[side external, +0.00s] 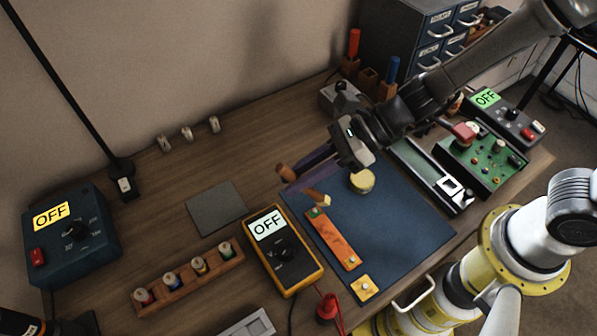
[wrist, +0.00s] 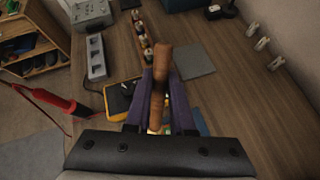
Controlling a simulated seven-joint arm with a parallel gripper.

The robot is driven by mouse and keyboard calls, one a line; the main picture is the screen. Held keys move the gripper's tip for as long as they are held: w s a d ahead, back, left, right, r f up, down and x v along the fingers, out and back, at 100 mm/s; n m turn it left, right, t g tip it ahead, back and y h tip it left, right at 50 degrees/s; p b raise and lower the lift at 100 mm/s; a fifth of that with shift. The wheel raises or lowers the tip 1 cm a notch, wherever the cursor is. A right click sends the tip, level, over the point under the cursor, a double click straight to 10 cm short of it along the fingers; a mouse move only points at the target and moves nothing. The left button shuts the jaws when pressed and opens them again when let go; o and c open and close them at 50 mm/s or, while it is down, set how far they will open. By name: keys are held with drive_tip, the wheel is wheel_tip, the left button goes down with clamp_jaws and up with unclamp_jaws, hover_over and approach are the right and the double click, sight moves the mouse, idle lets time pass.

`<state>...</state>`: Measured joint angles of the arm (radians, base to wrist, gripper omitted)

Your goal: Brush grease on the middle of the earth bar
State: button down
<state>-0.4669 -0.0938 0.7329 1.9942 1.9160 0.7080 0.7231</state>
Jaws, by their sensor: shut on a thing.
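My gripper (side external: 300,178) has purple fingers, shut on a brush with a brown wooden handle (side external: 286,172). The brush's pale head (side external: 318,197) points down to the right, close to the upper end of the earth bar; I cannot tell if it touches. In the wrist view, the brush handle (wrist: 161,62) stands between the fingers (wrist: 161,88), and its head is mostly hidden. The earth bar (side external: 337,242) is a flat orange-copper strip lying slantwise on the blue mat (side external: 400,225), with a greenish spot at its upper end and a bolt at its lower end.
A round yellowish tin (side external: 362,182) is on the mat, right of the brush. A yellow multimeter (side external: 284,252) lies left of the bar, and a small yellow block (side external: 364,287) is below it. A grey pad (side external: 216,208) and a wooden knob rack (side external: 188,280) are further left.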

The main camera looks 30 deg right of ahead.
drive_tip(key=f, duration=0.4)
drive_tip(key=s+f, duration=0.1)
drive_tip(key=f, duration=0.2)
drive_tip(key=shift+f, duration=0.1)
drive_tip(key=shift+s, duration=3.35)
drive_tip(key=shift+w, duration=3.8)
drive_tip(key=shift+r, duration=4)
drive_tip(key=shift+w, duration=0.1)
